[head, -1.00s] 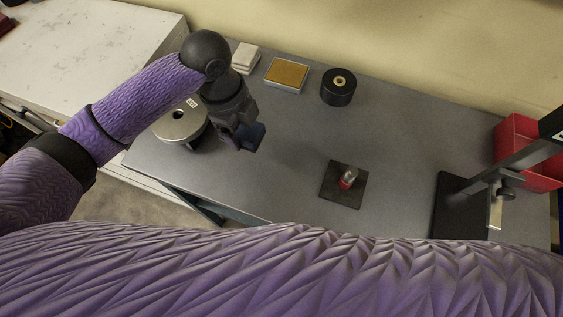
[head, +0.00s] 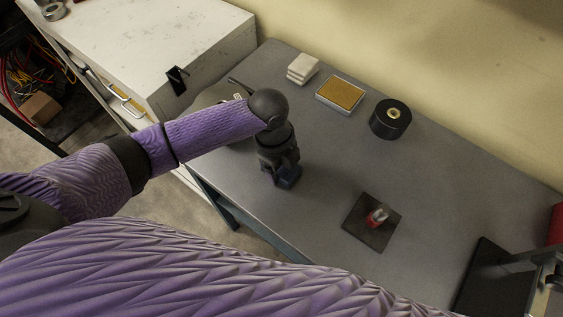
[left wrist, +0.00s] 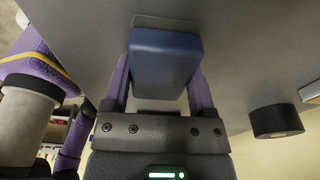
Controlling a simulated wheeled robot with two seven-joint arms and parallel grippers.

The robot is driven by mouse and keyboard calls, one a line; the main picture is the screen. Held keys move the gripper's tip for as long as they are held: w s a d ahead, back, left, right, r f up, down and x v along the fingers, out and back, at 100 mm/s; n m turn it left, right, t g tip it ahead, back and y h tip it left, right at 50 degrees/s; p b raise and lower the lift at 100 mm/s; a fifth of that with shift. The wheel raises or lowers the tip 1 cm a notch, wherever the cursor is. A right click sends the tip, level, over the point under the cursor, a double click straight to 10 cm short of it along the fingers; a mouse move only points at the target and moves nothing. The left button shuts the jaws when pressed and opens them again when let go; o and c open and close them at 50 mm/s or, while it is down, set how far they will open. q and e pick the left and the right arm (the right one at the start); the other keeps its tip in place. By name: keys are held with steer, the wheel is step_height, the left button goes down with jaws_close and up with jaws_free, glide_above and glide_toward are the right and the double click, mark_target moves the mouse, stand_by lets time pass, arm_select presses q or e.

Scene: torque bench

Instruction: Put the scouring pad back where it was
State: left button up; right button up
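A blue block-like pad (left wrist: 165,62), which seems to be the scouring pad, sits between the fingers of my left gripper (left wrist: 158,85). Both fingers press its sides, and a thin greyish edge shows beyond its far end; I cannot tell if that belongs to it. In the head view the pad (head: 290,179) shows at the tip of my left gripper (head: 284,174), over the front left of the grey bench (head: 325,165). I cannot tell whether the pad touches the bench. My right gripper is out of view.
A white stack (head: 303,68), a tan pad in a tray (head: 340,94) and a black cylinder (head: 390,119) line the back. A dark square plate (head: 358,232) with a small red-and-metal part (head: 377,217) is right of the gripper. My forearm partly covers a round metal disc (head: 208,97).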

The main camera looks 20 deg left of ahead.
arm_select(q)
steer(key=o, duration=0.3)
steer(key=shift+o, duration=0.2)
step_height(320, 180, up, 12)
steer(key=a+p, duration=0.1)
steer(key=p, duration=0.2)
steer(key=shift+w+a, duration=0.3)
steer(key=shift+a, duration=0.05)
steer(key=shift+r, duration=0.1)
